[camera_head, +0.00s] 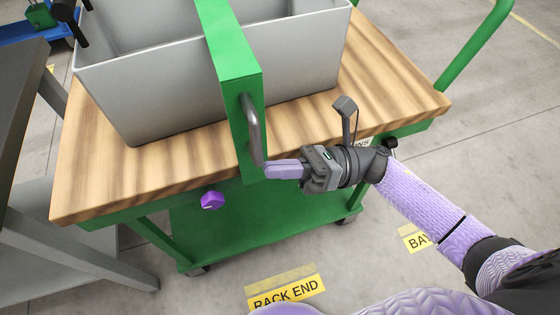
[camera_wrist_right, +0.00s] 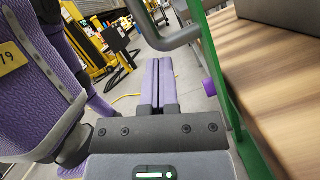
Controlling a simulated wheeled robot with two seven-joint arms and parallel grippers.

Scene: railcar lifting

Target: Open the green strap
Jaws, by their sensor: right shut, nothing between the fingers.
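The green strap (camera_head: 232,60) is a flat green band over the grey bin (camera_head: 165,95), with its front part hanging down past the table's front edge. A grey curved handle (camera_head: 252,125) sticks out from its front face; it also shows in the right wrist view (camera_wrist_right: 165,35). My right gripper (camera_head: 268,170) is shut and empty, its purple fingers at the handle's lower end. I cannot tell whether they touch it. In the right wrist view the fingers (camera_wrist_right: 160,85) lie together, with the handle beyond their tips. My left gripper is not in view.
The bin stands on a wooden-topped green cart (camera_head: 390,85). A dark grey table (camera_head: 22,110) stands close at the left. Open floor (camera_head: 500,130) lies to the right.

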